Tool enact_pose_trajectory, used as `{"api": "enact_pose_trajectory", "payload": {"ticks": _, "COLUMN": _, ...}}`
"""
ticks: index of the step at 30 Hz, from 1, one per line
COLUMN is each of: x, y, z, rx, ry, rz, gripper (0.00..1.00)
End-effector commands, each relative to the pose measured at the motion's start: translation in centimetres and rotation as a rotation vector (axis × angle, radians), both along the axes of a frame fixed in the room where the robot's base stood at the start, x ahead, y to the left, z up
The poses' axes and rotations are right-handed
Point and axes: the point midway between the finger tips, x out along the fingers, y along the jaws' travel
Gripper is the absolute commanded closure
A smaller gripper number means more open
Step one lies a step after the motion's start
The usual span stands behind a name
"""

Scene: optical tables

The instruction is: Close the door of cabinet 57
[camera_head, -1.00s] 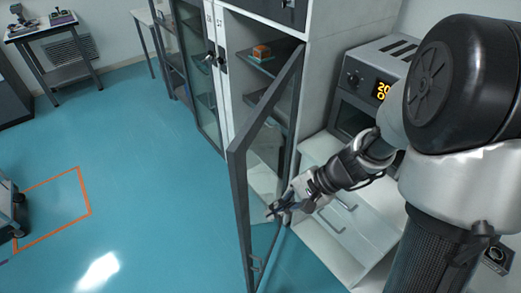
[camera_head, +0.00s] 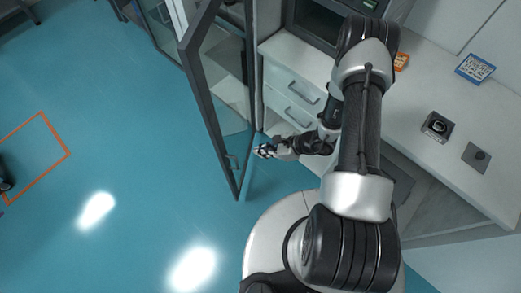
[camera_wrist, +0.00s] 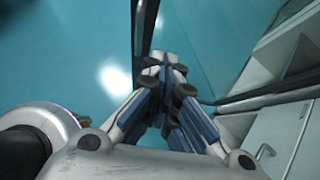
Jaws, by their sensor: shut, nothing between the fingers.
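The cabinet door (camera_head: 201,91) is a dark-framed glass panel standing open, swung out over the blue floor in the head view. The cabinet's shelves (camera_head: 232,92) show behind it; no number is readable. My gripper (camera_head: 262,151) is shut and empty, just right of the door's lower part, close to the glass. In the wrist view my gripper (camera_wrist: 165,72) has its fingers together, and the dark door frame (camera_wrist: 143,30) passes just beyond the tips. I cannot tell whether they touch the door. The door handle (camera_head: 232,162) is near the free edge.
A white drawer unit and worktop (camera_head: 440,90) stand to the right, with an oven-like device (camera_head: 318,22) at its back. Small items, including a black-topped block (camera_head: 437,125), lie on the worktop. The floor (camera_head: 130,140) left of the door is clear.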

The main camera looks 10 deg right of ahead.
Motion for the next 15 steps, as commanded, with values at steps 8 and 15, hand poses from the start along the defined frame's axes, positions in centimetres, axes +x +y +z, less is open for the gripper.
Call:
{"api": "enact_pose_trajectory", "payload": {"ticks": 8, "x": 1.8, "y": 4.3, "z": -4.4, "rx": 0.0, "ry": 0.0, "rz": 0.008, "gripper": 1.0}}
{"api": "enact_pose_trajectory", "payload": {"ticks": 15, "x": 3.4, "y": 7.4, "z": -4.9, "rx": -0.001, "ry": -0.002, "rz": 0.006, "gripper": 1.0}}
